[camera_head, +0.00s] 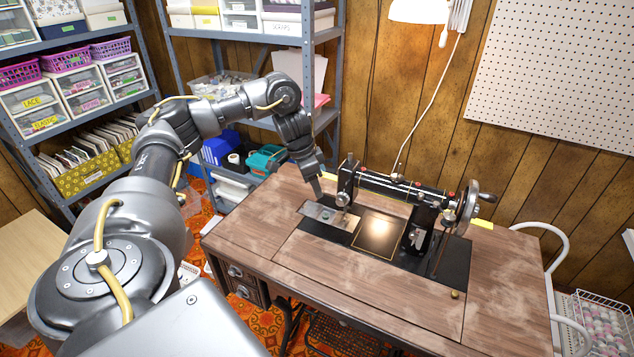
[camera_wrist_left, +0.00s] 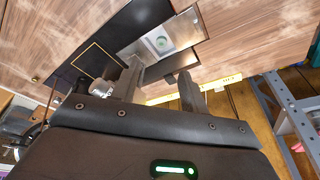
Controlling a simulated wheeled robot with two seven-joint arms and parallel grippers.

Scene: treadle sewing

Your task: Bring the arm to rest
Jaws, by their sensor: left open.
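My left arm reaches in from the left in the head view. Its gripper (camera_head: 318,190) is above the left end of the sewing machine (camera_head: 385,187), near the machine's head and the metal slide plate (camera_head: 328,214). In the left wrist view the two fingers of the gripper (camera_wrist_left: 160,88) stand apart with nothing between them. Beyond them is the slide plate (camera_wrist_left: 190,32) with a round pale green bobbin (camera_wrist_left: 161,43) in an opening. The machine sits on a wooden table (camera_head: 270,212). My right gripper is in neither view.
Metal shelves (camera_head: 335,90) with boxes and bins stand behind and to the left. A white lamp (camera_head: 418,11) hangs above the machine. A yellow tape measure (camera_wrist_left: 222,82) lies along the table's back edge. The table's front left is clear.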

